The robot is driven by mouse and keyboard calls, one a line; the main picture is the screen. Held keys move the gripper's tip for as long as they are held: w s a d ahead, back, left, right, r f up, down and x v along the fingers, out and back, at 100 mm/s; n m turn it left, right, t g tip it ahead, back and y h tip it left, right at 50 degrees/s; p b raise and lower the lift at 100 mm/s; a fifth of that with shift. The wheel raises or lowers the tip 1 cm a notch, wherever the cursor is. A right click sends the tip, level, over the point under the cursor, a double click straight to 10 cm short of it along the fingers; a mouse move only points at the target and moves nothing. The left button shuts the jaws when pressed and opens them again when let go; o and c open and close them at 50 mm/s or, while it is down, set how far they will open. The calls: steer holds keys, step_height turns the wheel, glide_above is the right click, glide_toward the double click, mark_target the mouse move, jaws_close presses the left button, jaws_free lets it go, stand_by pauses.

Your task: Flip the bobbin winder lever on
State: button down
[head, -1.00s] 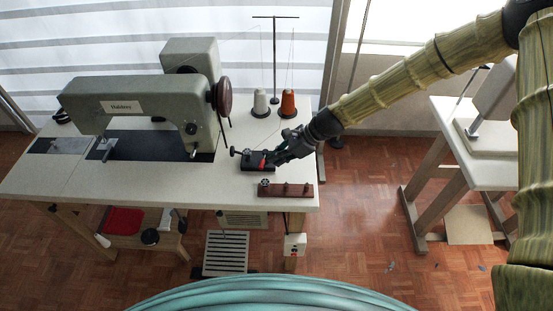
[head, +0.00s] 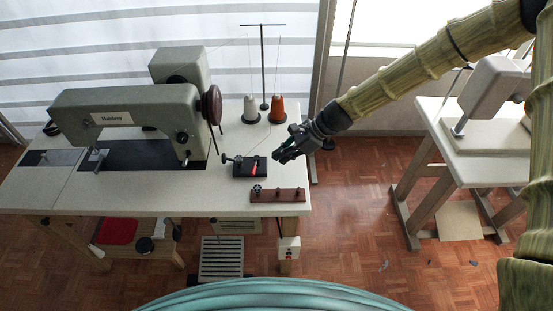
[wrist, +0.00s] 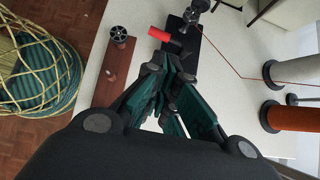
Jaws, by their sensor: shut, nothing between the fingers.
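The bobbin winder (head: 242,170) is a small black unit on the right part of the sewing table. Its short red lever (head: 253,169) stands out against the black base. My gripper (head: 277,157) is shut and empty, just right of the winder and apart from the lever. In the wrist view, the red lever (wrist: 158,34) lies beyond the closed green-padded fingers (wrist: 163,66), close to the black winder base (wrist: 190,45). Whether the lever is on or off is not clear.
A brown rack (head: 278,195) with pegs and a bobbin lies in front of the winder. White (head: 250,110) and orange (head: 277,109) thread cones stand behind. The sewing machine (head: 120,110) stands left. A thread runs across near the winder.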

steer(key=b+v, duration=0.1)
steer(key=v, duration=0.6)
steer(key=shift+s+r+b, duration=0.15)
steer(key=shift+s+b, duration=0.2)
